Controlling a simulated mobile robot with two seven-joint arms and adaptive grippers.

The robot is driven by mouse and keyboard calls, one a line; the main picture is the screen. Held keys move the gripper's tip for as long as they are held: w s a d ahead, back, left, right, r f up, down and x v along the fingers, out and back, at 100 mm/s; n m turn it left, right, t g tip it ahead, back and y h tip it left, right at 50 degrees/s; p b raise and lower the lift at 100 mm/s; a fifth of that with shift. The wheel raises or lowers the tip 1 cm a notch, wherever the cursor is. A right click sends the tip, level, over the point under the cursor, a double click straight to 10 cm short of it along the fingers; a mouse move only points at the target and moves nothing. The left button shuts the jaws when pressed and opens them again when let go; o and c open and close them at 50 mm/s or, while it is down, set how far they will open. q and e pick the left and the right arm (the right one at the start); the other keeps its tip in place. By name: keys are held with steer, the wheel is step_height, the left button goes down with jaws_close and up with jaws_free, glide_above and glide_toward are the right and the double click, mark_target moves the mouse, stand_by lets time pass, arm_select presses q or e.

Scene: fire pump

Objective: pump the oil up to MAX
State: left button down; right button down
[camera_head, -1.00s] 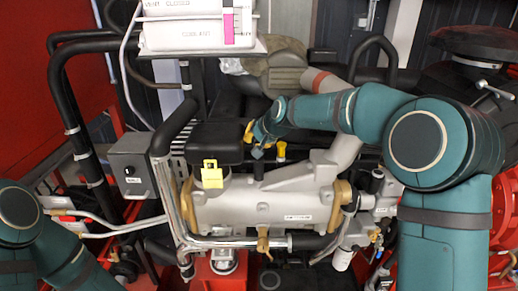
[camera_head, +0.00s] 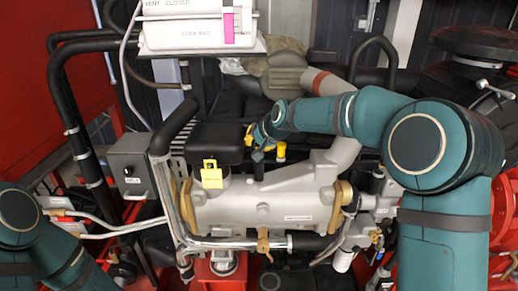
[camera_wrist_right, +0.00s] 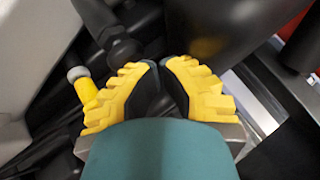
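A black knob (camera_wrist_right: 124,51) stands beside the left finger. A yellow stem with a grey ball top (camera_wrist_right: 85,84) is further left. A white tank (camera_head: 185,34) at the top has a magenta level strip (camera_head: 229,27). My left gripper is out of view.
A yellow cap (camera_head: 281,151) stands just right of my right gripper. A yellow tag (camera_head: 211,174) sits before the black block. A grey switch box (camera_head: 128,165) and black tube frame (camera_head: 58,85) are on the left. Hoses and pipes crowd the space.

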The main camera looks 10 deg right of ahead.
steer(key=shift+f, duration=0.4)
steer(key=shift+r, duration=0.1)
steer(key=shift+r+p, duration=1)
steer(key=shift+r, duration=0.45)
step_height(320, 180, up, 5)
steer(key=p, duration=0.3)
steer(key=shift+p, duration=0.35)
stand_by(1.4)
